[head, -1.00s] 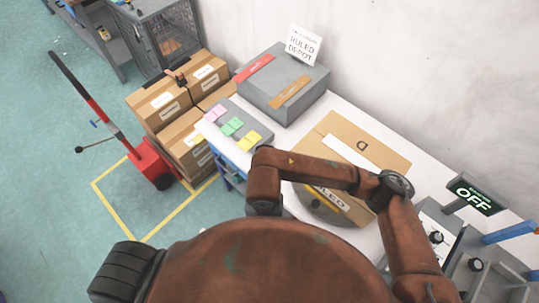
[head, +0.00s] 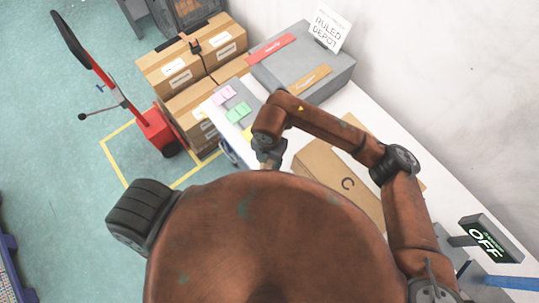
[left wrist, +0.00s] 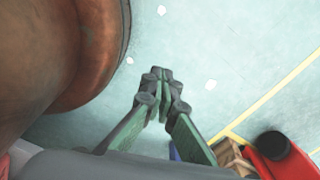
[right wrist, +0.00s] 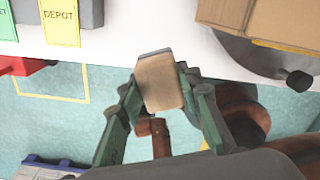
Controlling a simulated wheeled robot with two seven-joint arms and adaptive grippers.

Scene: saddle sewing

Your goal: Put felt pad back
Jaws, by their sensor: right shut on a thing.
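My right gripper (right wrist: 155,85) is shut on a tan pad, which looks like the felt pad (right wrist: 160,82), in the right wrist view. The pad has a grey edge and sits upright between the fingertips, over the floor beside the white table (right wrist: 130,42). In the head view my right gripper (head: 268,157) is near the table's front edge, and the pad is mostly hidden there. My left gripper (left wrist: 160,80) has its fingertips together over the floor in the left wrist view, with nothing visible between them.
A grey board with coloured cards (head: 237,112) and a grey box (head: 302,65) stand on the table. A cardboard piece marked C (head: 347,183) lies behind my right arm. Stacked cartons (head: 190,70) and a red trolley (head: 158,130) stand left.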

